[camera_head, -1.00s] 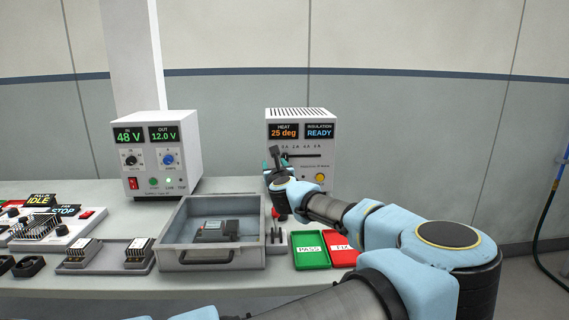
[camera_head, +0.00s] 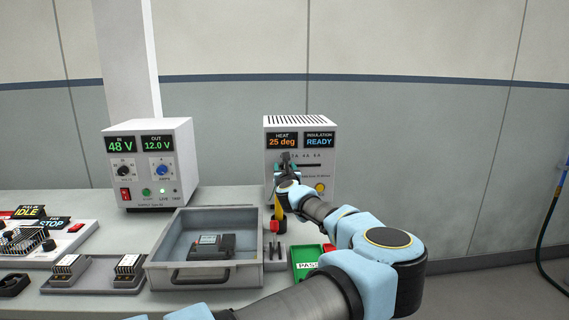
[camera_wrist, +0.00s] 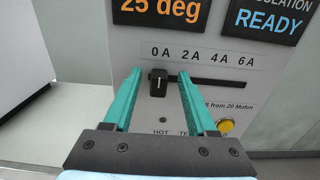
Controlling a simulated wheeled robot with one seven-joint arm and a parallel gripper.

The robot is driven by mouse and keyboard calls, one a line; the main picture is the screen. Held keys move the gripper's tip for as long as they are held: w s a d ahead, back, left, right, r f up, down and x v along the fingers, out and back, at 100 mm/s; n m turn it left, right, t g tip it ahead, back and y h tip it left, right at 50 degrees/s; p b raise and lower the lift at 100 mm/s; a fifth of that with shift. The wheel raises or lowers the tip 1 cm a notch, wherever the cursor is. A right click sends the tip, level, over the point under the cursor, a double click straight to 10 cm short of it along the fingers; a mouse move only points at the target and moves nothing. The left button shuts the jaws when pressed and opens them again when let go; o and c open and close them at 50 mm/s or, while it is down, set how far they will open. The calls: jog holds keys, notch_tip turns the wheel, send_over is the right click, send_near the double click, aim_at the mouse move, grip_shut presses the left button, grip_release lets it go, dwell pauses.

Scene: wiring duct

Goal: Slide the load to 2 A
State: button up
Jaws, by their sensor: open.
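The load slider's black knob (camera_wrist: 158,82) sits at the left end of its dark slot (camera_wrist: 215,82) in the wrist view, under the 0 A mark. The marks 2 A, 4 A and 6 A run to the right above the slot. My gripper (camera_wrist: 159,76) is open, with one teal finger on each side of the knob; I cannot tell whether either touches it. In the head view, my gripper (camera_head: 287,165) is in front of the white load box (camera_head: 300,128) and hides the slider knob. The box's displays read HEAT 25 deg and INSULATION READY.
A yellow button (camera_wrist: 226,125) is below the slot to the right. A white power supply (camera_head: 150,165) reading 48 V and 12.0 V stands left. A grey drawer-like tray (camera_head: 165,255) holds a dark module (camera_head: 212,246). A green PASS tray (camera_head: 303,257) lies in front of the box.

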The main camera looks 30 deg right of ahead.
jog(key=shift+w+d, duration=0.15)
jog(key=shift+w, duration=0.25)
grip_shut()
dwell(1.3)
